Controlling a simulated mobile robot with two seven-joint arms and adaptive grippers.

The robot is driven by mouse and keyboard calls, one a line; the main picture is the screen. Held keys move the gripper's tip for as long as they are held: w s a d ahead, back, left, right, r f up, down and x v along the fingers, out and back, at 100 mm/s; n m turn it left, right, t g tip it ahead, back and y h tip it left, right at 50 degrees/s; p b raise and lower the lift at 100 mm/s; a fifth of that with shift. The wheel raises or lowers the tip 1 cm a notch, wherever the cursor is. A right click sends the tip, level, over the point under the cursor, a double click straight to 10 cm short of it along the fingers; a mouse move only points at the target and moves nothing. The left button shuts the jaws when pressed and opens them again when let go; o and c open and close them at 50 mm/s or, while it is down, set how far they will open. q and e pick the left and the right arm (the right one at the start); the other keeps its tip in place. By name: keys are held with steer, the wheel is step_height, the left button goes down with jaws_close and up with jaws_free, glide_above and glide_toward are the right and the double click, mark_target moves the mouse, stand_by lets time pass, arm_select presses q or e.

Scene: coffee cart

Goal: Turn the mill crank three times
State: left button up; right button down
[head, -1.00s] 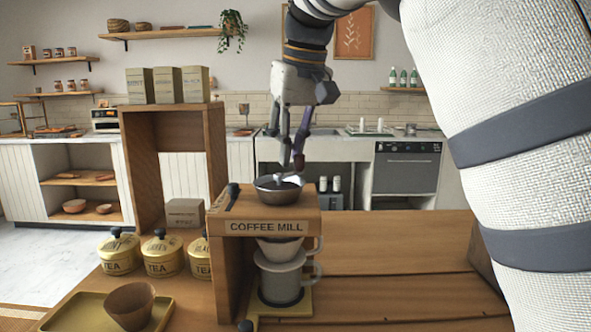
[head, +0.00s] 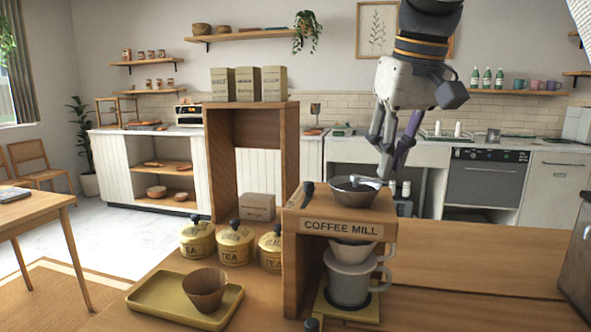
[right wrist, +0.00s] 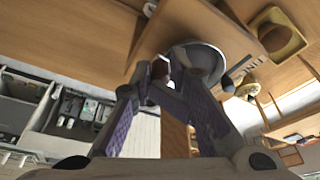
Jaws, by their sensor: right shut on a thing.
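The coffee mill (head: 340,228) is a wooden stand with a dark metal bowl (head: 345,197) set in its top. A silver crank (head: 366,181) lies across the bowl, with its outer end to the right. My right gripper (head: 386,172) comes down from above, shut on the crank's handle at the bowl's right edge; its fingers mostly hide the handle. In the right wrist view, the purple-padded fingers (right wrist: 165,92) close around the brown knob (right wrist: 160,70) beside the bowl (right wrist: 205,62). My left gripper is not in view.
To the left are yellow tea tins (head: 235,246) and a yellow tray (head: 150,298) with a brown cup (head: 205,290). The counter right of the mill (head: 470,262) is clear.

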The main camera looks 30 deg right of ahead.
steer(key=shift+a, duration=0.45)
steer(key=shift+w+a, duration=0.1)
steer(key=shift+a, duration=1)
